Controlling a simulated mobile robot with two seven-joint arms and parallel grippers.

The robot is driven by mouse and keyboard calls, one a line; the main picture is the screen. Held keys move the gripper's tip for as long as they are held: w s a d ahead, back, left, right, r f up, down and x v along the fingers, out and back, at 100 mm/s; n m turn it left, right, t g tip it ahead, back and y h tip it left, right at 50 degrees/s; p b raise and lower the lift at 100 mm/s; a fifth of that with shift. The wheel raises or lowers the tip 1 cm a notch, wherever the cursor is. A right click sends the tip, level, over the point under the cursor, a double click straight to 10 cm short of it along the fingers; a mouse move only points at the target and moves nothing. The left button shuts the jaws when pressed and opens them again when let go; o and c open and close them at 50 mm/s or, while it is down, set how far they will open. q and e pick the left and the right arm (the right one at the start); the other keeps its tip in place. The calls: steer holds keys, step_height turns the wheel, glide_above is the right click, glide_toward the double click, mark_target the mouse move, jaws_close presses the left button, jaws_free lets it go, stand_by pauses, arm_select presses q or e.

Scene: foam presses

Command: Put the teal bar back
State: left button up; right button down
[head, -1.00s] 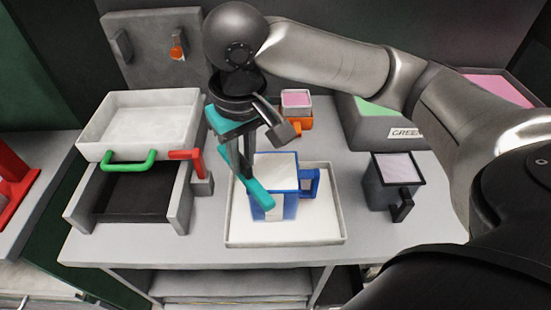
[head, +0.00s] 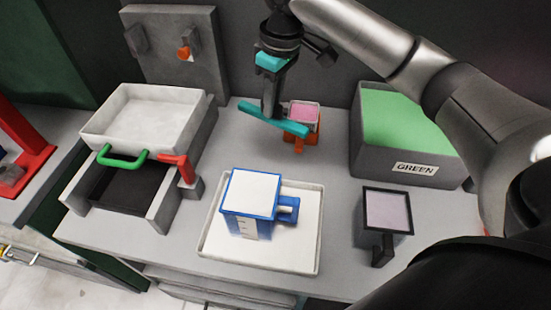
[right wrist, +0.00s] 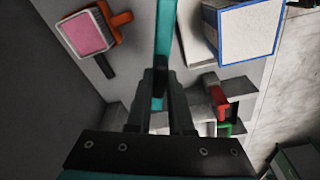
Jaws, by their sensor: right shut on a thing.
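The teal bar (head: 290,127) is held in my right gripper (head: 268,106), above the back of the table, just in front of and left of the small orange-handled cup (head: 304,113). The bar hangs roughly level, slanting down to the right. In the right wrist view the bar (right wrist: 166,35) runs up from between the closed fingers (right wrist: 160,92). Where the bar belongs is not clear from these views. My left gripper is not in view.
A blue-rimmed jug (head: 250,195) stands on a white tray (head: 305,255). A dark-handled jug (head: 388,215) stands to its right. A green-filled bin (head: 410,125) is at the back right. The press (head: 145,120) with green and red handles is left. A grey upright panel (head: 180,50) stands behind.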

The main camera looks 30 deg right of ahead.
mark_target(280, 119)
step_height(280, 119, down, 16)
steer(key=b, duration=0.3)
steer(key=shift+r, duration=0.1)
steer(key=shift+f, duration=0.55)
steer(key=shift+f, duration=0.1)
steer(key=c, duration=0.8)
jaws_free()
steer(key=r, duration=0.4)
steer(key=s+r+p, duration=0.1)
steer(key=r, duration=0.3)
steer(key=r+p, duration=0.1)
steer(key=r, duration=0.3)
steer(key=shift+s+d+r, duration=0.15)
steer(key=shift+d, duration=0.2)
